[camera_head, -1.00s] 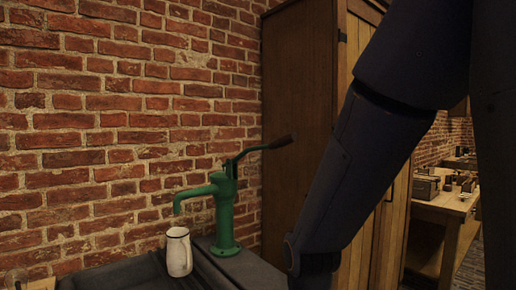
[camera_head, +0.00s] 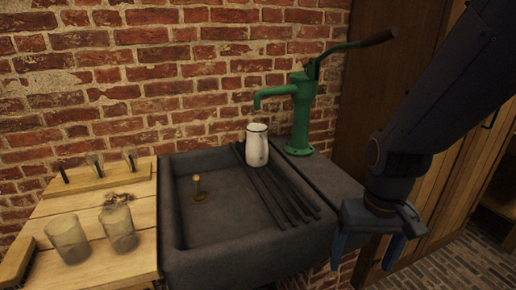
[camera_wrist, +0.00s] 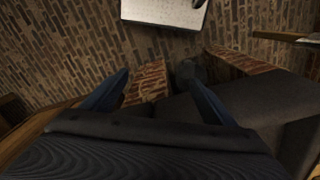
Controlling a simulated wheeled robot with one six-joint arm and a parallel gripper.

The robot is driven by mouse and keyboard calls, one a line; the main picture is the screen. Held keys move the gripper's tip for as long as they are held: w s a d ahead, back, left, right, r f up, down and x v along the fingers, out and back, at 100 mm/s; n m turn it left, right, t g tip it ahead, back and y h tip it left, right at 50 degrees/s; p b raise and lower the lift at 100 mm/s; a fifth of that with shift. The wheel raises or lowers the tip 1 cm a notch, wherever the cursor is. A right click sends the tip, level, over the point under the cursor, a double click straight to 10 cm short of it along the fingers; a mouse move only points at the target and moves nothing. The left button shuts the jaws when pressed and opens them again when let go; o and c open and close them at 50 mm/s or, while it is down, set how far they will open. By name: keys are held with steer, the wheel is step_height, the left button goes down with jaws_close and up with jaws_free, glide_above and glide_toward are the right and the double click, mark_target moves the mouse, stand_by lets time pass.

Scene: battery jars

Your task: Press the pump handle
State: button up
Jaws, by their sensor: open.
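The green pump (camera_head: 302,110) stands upright on the dark ledge at the right of the sink, against the brick wall. Its dark handle (camera_head: 379,37) sticks up and out to the right, in a raised position.
The dark stone sink (camera_head: 225,205) holds a brass-coloured plug (camera_head: 199,189). A wooden board (camera_head: 95,262) at left carries two glass jars (camera_head: 119,229) and several small items. A wooden cabinet (camera_head: 430,60) stands behind my arm. The brick floor is free at lower right.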

steer(key=c, duration=1.1)
steer(key=shift+t+y, duration=0.5)
steer(key=w+r+p, duration=0.1)
steer(key=w+r, duration=0.1)
steer(key=r, duration=0.1)
steer(key=w+d+r, duration=0.1)
steer(key=w+r, duration=0.2)
steer(key=w+d+r+p, duration=0.1)
steer(key=w+r, duration=0.2)
steer(key=r, duration=0.1)
steer(key=shift+p, duration=0.35)
jaws_close()
steer(key=w+d+r+t+y+p, duration=0.15)
steer(key=w+r, duration=0.25)
steer(key=r, duration=0.4)
steer(key=w+d+r+p, duration=0.2)
steer(key=w+r, duration=0.2)
steer(key=r, duration=0.4)
steer(key=w+d+r+n+t+y+p, duration=0.1)
steer(key=d+r+n+p, duration=0.1)
steer(key=r, duration=1.4)
steer(key=w+d+r+n+t+y+p, duration=0.1)
steer(key=d+r, duration=0.3)
steer(key=r, duration=1.3)
steer(key=shift+d+r+n+t+p, duration=0.15)
steer(key=shift+d+n+t+p, duration=0.2)
steer(key=shift+t+p, duration=0.5)
steer(key=shift+a, duration=0.1)
